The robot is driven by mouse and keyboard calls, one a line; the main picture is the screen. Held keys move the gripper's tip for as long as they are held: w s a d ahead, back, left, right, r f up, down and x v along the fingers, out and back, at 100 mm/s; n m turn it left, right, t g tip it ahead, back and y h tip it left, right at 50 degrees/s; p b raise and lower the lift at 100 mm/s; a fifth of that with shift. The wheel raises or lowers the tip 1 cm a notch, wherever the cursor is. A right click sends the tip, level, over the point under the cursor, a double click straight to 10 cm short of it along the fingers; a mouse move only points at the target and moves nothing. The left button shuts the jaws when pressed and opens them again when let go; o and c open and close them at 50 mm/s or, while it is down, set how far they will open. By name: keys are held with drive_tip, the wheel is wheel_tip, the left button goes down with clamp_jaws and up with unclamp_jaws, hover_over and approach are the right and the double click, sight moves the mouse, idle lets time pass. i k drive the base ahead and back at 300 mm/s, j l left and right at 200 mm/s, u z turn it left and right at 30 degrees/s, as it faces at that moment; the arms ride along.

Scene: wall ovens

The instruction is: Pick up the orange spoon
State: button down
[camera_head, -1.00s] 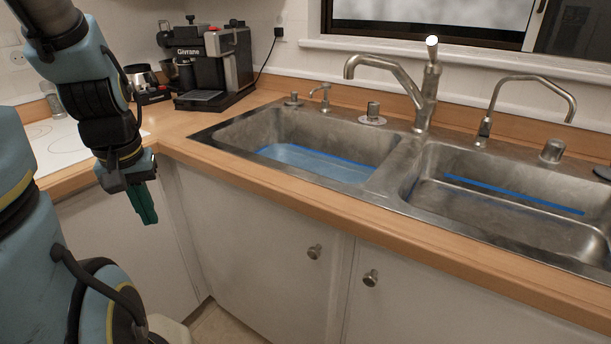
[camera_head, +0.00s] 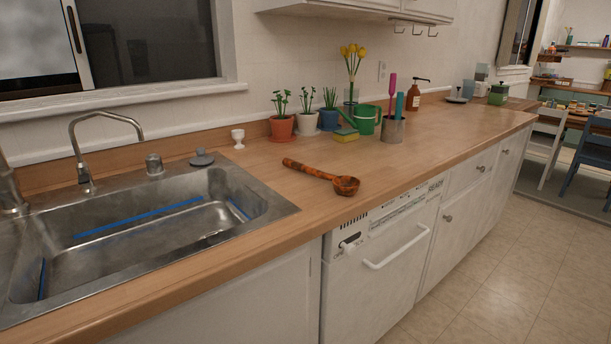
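The orange spoon (camera_head: 322,176) lies on the wooden counter, right of the sink and above the dishwasher. Its handle has dark patches and points to the back left. Its bowl (camera_head: 346,185) is at the right end, near the counter's front edge. Nothing touches or covers the spoon. My gripper and arm are out of the picture now.
A steel sink (camera_head: 283,208) with a tap stands left. Behind the spoon are potted plants (camera_head: 282,127), a white egg cup (camera_head: 238,138), a sponge (camera_head: 346,135), a green watering can (camera_head: 367,120) and a utensil holder (camera_head: 393,129). The counter around the spoon is clear. The floor (camera_head: 500,270) is free at right.

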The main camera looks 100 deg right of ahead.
sight(346, 185)
drive_tip(key=k+l+z, duration=0.1)
drive_tip(key=k+l, duration=0.35)
drive_tip(key=k+l+z, duration=0.1)
drive_tip(key=k+l, duration=0.3)
drive_tip(key=l, duration=0.2)
drive_tip(key=k+l+z, duration=0.1)
drive_tip(key=k+l, duration=0.35)
drive_tip(key=k+l+z, duration=0.1)
drive_tip(key=l, duration=0.55)
drive_tip(key=k+l+z, duration=0.1)
drive_tip(key=l, duration=0.5)
